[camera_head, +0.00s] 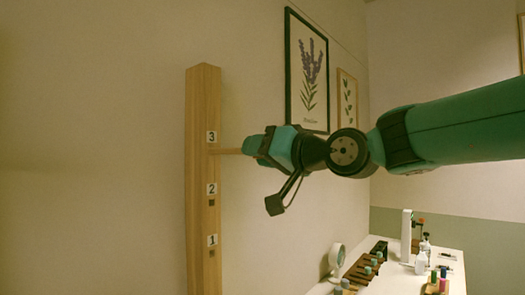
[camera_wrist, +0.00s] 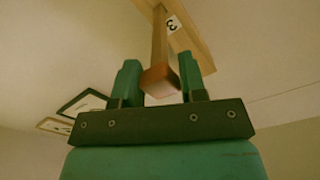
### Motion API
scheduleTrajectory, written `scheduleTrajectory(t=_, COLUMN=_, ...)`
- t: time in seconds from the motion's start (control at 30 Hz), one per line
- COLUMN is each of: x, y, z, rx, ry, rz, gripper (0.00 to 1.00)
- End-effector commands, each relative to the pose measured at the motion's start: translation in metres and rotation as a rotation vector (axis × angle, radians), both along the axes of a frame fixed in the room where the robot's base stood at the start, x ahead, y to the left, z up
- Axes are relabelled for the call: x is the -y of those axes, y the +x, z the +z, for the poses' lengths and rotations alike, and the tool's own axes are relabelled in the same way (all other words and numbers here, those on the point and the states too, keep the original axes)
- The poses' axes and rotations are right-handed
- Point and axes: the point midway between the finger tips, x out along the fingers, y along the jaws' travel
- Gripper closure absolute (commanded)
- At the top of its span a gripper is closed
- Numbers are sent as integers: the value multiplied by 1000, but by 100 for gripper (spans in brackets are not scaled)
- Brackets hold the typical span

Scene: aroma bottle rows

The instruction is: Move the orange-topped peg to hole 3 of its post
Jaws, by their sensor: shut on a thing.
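The tall wooden post (camera_head: 203,100) stands upright at the left, with labels 3, 2 and 1 from top to bottom. Square holes show under label 2 (camera_head: 211,203) and label 1 (camera_head: 212,254). The peg (camera_head: 229,151) is a level wooden bar that meets the post just below label 3, covering that hole; how deep it sits inside cannot be told. My gripper (camera_head: 262,149) is shut on the peg's outer end. In the wrist view, the peg (camera_wrist: 160,48) runs to the post (camera_wrist: 190,28), and its orange end (camera_wrist: 160,80) lies between the green fingers.
Framed pictures (camera_head: 307,75) hang on the wall behind my gripper. The space left of the post is clear.

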Motion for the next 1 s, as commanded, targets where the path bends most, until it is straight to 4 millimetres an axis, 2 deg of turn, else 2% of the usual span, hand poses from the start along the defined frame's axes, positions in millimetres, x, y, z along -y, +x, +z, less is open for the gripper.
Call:
scheduleTrajectory(t=0.47, x=-10, y=7, z=0, rx=0, ry=0, rz=1, gripper=85)
scheduleTrajectory(t=0.5, x=-9, y=7, z=0, rx=0, ry=0, rz=1, gripper=52)
scheduleTrajectory(t=0.6, x=-9, y=7, z=0, rx=0, ry=0, rz=1, gripper=32)
scheduleTrajectory(t=0.87, x=-8, y=6, z=0, rx=0, ry=0, rz=0, gripper=32)
scheduleTrajectory(t=1.0, x=0, y=1, z=-2, rx=2, ry=1, rz=-2, gripper=32)
